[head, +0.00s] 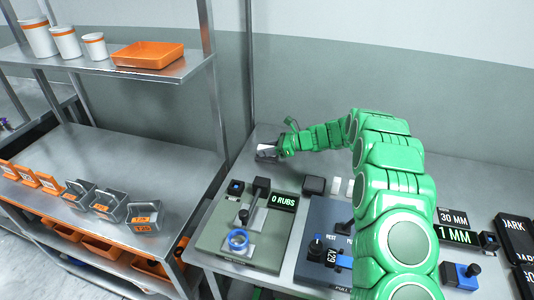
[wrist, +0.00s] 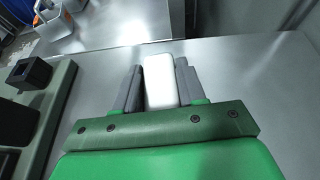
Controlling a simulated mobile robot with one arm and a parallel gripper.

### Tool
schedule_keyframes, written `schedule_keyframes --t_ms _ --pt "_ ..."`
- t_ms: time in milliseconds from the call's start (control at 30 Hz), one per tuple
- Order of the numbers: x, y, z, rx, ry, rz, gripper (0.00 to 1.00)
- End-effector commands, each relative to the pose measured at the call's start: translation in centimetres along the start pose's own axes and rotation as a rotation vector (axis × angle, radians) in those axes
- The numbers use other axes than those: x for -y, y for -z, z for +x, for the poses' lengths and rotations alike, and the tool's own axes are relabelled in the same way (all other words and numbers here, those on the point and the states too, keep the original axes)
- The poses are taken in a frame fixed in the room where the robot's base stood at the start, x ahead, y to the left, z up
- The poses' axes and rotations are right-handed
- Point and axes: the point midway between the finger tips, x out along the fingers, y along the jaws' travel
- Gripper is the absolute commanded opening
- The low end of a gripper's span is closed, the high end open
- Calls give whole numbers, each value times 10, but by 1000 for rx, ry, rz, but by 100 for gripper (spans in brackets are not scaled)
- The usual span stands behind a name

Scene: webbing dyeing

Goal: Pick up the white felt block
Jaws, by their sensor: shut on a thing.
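The white felt block (wrist: 161,82) is between the two grey fingers of my gripper (wrist: 160,88) in the wrist view. The fingers are shut on its left and right sides, and its far end sticks out past the fingertips. In the head view my gripper (head: 267,152) is at the far left part of the bench, close to the bench top. There the block is small and hard to make out. I cannot tell whether the block touches the bench.
A green rub tester (head: 210,235) reading "0 RUBS" stands in front of my gripper, with a dark blue device (head: 320,225) beside it. Small white blocks (head: 336,185) and a dark block (head: 314,185) lie behind them. A metal shelf (head: 110,170) with grey holders stands left.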

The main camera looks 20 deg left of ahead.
Motion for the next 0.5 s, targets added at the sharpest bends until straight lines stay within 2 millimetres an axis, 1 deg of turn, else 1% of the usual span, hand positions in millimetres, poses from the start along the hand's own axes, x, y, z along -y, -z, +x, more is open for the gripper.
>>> schedule_keyframes --t_ms 133,233,367,433,500 --pt "0 -1 0 0 0 0 8" --pt "0 -6 -2 1 1 -1 8" --pt "0 -20 -8 1 2 -3 8" --pt "0 -32 -13 1 2 -4 8" --pt "-4 -36 -17 1 2 -2 8"
